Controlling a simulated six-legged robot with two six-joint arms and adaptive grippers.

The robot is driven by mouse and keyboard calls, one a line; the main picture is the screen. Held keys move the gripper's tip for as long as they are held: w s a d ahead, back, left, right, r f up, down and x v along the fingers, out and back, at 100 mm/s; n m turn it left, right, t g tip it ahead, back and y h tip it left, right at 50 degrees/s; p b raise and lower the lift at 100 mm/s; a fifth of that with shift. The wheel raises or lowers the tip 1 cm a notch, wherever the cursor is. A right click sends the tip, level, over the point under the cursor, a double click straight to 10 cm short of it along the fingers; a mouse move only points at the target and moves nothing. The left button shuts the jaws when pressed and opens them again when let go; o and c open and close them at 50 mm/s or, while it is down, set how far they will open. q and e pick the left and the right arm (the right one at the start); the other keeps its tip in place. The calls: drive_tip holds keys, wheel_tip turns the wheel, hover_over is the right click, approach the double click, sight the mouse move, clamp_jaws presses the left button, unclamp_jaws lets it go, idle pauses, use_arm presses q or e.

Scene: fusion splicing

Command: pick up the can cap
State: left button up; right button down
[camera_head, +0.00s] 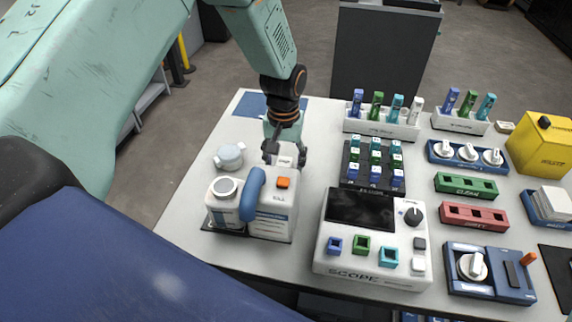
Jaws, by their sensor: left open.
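A white can (272,212) with a blue handle (251,195) stands at the left of the white table, an orange piece (283,183) on its top. A small white round thing with side lugs (230,156) lies behind it to the left; it looks like a cap, but I cannot tell for sure. My left gripper (286,158) points down just behind the can's top, fingers apart. A small pale piece (287,149) shows between the fingers; I cannot tell whether it is the cap or whether they touch it. My right gripper is not in view.
A white bottle (223,212) with a round grey top stands against the can's left side. The scope box (370,262) stands to the right. Racks of coloured tubes (382,126) and a yellow waste box (541,148) stand further right. The table's left edge is close by.

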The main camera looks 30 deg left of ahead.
use_arm(q)
drive_tip(key=shift+a+f, duration=0.2)
drive_tip(key=shift+f, duration=0.25)
drive_tip(key=shift+s+d+r, duration=0.15)
drive_tip(key=shift+d, duration=0.1)
drive_tip(key=shift+c, duration=1.4)
drive_tip(key=c, duration=0.7)
